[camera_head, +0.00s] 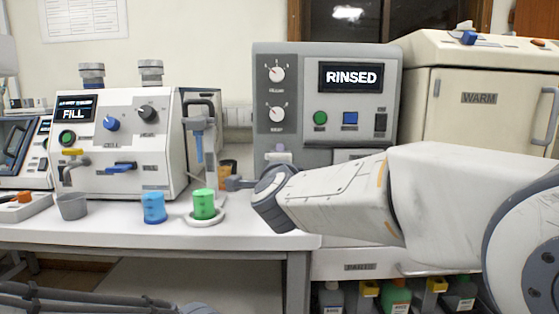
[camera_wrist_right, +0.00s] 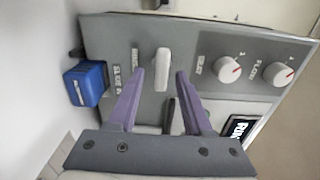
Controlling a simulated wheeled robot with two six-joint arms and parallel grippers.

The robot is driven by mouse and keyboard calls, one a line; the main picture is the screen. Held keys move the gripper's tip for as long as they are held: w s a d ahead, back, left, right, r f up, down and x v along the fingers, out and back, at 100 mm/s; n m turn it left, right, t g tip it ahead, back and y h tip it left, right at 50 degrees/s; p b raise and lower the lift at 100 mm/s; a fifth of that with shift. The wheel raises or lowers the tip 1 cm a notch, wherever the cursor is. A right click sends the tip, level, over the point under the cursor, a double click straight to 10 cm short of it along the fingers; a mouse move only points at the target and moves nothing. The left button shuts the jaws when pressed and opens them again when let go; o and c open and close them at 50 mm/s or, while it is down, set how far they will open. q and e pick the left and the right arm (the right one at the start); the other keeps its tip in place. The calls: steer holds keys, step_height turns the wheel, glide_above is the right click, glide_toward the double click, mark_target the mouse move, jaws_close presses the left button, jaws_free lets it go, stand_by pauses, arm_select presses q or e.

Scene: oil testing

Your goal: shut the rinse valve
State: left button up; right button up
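The rinse valve (camera_wrist_right: 162,66) is a pale upright lever on the grey panel, beside sideways "RINSE" lettering in the right wrist view. My right gripper (camera_wrist_right: 161,76) is open. Its two purple fingers are apart, with the lever showing in the gap between their tips. I cannot tell whether either finger touches it. In the head view my right arm reaches in front of the lower part of the grey machine (camera_head: 260,95), which reads "RINSED", and hides most of the valve area. My left gripper is not in view.
A blue block-like item (camera_wrist_right: 86,83) is near the panel's edge. Two dials (camera_wrist_right: 228,70) are right of the valve in that view. On the bench (camera_head: 120,236) stand a blue cup (camera_head: 153,208), a green cup (camera_head: 204,204) and a grey cup (camera_head: 72,206), before the "FILL" machine (camera_head: 160,165).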

steer(key=shift+s+r, duration=0.1)
steer(key=shift+s, duration=0.05)
steer(key=s+p, duration=0.1)
steer(key=s, duration=0.9)
steer(key=shift+s, duration=0.1)
